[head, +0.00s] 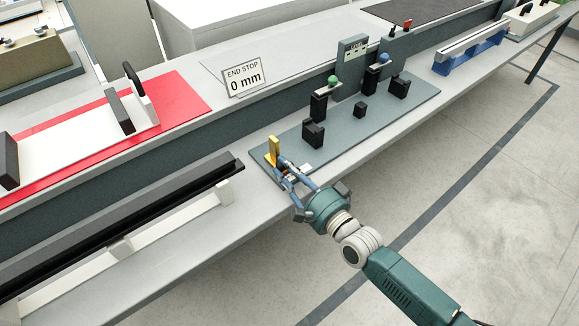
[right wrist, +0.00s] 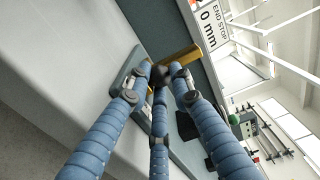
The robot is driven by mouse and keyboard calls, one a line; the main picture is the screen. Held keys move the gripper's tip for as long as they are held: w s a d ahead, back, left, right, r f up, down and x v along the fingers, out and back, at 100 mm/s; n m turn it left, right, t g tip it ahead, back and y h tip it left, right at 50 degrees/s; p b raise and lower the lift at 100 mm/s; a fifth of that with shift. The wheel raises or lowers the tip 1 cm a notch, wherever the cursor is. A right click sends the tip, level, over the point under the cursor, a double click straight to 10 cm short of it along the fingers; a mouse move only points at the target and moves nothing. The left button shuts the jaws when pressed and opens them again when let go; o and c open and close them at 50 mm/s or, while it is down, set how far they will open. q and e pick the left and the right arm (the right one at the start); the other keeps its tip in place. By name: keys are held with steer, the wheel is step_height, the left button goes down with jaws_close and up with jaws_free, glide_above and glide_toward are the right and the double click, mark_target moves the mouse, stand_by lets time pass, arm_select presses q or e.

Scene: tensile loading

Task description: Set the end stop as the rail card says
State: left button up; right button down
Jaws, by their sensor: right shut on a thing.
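The rail card (head: 245,78) stands on the bench and reads "END STOP 0 mm"; it also shows in the right wrist view (right wrist: 212,22). A yellow upright piece (head: 273,151), which looks like the end stop, stands at the near left end of the grey base plate (head: 330,140). In the right wrist view the yellow piece (right wrist: 184,57) lies just beyond my fingertips. My right gripper (head: 285,172) has its blue fingers closed in at the foot of this piece; in the right wrist view the fingertips (right wrist: 160,78) meet around a dark part. My left gripper is not in view.
A black rail (head: 130,221) on white supports lies left. A red mat (head: 185,95) lies behind it. The bench's front strip is narrow.

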steer(key=shift+s+a+f, duration=0.2)
steer(key=shift+s+a, duration=0.2)
steer(key=c, duration=1.8)
jaws_free()
steer(key=shift+s+a, duration=0.1)
steer(key=shift+o, duration=0.2)
steer(key=v, duration=1.2)
steer(key=shift+r, duration=0.15)
